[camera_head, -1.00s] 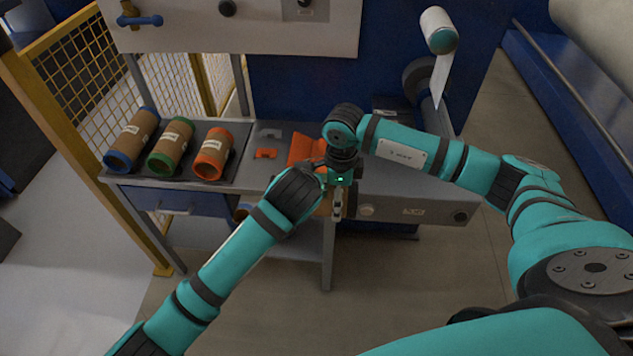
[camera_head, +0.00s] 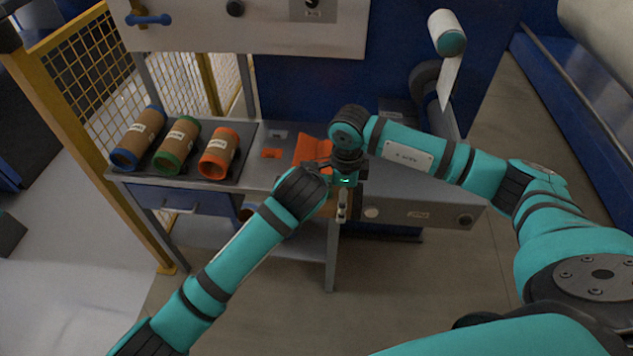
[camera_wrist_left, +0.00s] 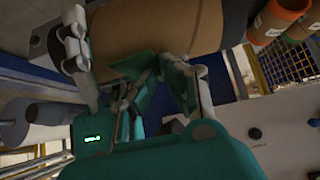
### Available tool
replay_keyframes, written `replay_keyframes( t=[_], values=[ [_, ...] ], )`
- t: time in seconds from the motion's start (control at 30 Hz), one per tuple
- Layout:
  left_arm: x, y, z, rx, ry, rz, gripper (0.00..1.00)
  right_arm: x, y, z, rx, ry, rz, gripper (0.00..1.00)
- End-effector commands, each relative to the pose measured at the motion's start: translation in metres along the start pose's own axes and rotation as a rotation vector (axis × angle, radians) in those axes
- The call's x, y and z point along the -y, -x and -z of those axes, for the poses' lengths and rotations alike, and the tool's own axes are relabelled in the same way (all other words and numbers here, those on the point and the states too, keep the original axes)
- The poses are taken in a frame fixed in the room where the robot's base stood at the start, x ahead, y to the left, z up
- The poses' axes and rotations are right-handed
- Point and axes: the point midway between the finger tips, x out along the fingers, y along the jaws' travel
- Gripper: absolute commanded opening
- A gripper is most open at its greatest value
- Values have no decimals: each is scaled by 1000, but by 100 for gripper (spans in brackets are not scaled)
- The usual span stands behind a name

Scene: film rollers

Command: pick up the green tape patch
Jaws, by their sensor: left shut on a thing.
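In the left wrist view my left gripper (camera_wrist_left: 165,80) is shut on a small dark green piece, the green tape patch (camera_wrist_left: 137,65), which lies across the face of a brown cardboard roll (camera_wrist_left: 150,28). I cannot tell whether the patch still touches the roll. In the head view the left gripper (camera_head: 325,180) is at the front of the table, its fingers and the patch hidden. The roll's left end (camera_head: 246,212) shows beyond my left arm. My right gripper (camera_head: 342,208) points down at the roll's right end; its jaw state is unclear.
Three brown rolls with blue (camera_head: 138,138), green (camera_head: 176,145) and orange (camera_head: 219,153) ends lie on a dark mat at the table's left. Orange pieces (camera_head: 312,150) lie behind my grippers. A yellow mesh fence (camera_head: 90,80) stands left.

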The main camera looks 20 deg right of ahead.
Motion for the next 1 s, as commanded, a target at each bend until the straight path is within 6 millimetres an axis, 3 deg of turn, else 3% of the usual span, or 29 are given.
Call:
replay_keyframes(
  t=[0.17,0.7,1.0],
  values=[
    [-3,18,-17,0,1,-10,0,0,2,-3,8,2,2,35],
    [1,113,-110,-2,0,-6,0,0,0,0,0,-1,1,35],
    [2,133,-121,-5,1,-5,0,0,0,0,0,-1,1,35]
  ],
)
